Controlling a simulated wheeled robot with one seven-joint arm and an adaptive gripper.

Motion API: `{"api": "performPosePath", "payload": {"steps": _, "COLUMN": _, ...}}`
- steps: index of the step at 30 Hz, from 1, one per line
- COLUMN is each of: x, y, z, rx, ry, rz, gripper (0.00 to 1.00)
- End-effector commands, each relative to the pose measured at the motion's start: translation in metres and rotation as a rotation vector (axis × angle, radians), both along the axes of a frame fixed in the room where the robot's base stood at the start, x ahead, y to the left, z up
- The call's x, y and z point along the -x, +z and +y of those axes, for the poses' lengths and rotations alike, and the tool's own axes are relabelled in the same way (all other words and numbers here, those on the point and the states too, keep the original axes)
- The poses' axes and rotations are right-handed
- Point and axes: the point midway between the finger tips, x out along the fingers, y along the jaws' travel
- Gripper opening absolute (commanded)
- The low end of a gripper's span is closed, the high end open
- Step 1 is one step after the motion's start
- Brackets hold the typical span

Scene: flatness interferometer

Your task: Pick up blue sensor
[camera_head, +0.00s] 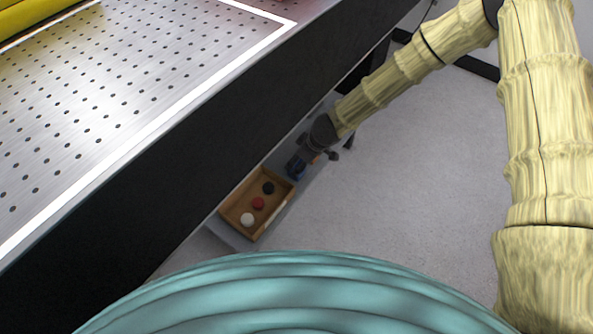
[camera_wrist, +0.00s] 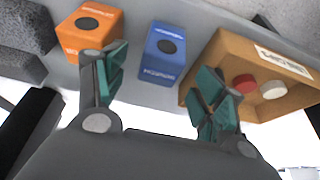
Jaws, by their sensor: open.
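The blue sensor (camera_wrist: 164,53) is a small blue box with a dark round spot and white lettering. In the wrist view it sits on a grey shelf between an orange box and a wooden tray. My gripper (camera_wrist: 160,95) is open, with its two teal-padded fingers apart. The blue sensor lies beyond and between the fingertips, and nothing is held. In the head view the blue sensor (camera_head: 295,167) shows small and partly hidden by my gripper (camera_head: 310,155), low beside the dark table side.
An orange box (camera_wrist: 92,30) stands left of the sensor. A wooden tray (camera_wrist: 223,47) on the right holds red, white and black round pieces; it also shows in the head view (camera_head: 227,208). Grey foam-like blocks (camera_wrist: 22,68) lie far left. A perforated metal table (camera_head: 130,75) overhangs the shelf.

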Motion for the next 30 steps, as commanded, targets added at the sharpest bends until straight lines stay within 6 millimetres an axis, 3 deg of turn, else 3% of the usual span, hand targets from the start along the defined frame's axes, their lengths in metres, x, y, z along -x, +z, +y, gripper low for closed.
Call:
{"api": "performPosePath", "payload": {"steps": 21, "x": -0.016, "y": -0.059, "z": 0.023, "rx": 0.0, "ry": -0.001, "rz": 0.0, "gripper": 0.7}}
{"api": "performPosePath", "payload": {"steps": 30, "x": -0.017, "y": -0.064, "z": 0.025, "rx": 0.0, "ry": 0.0, "rz": 0.0, "gripper": 0.7}}
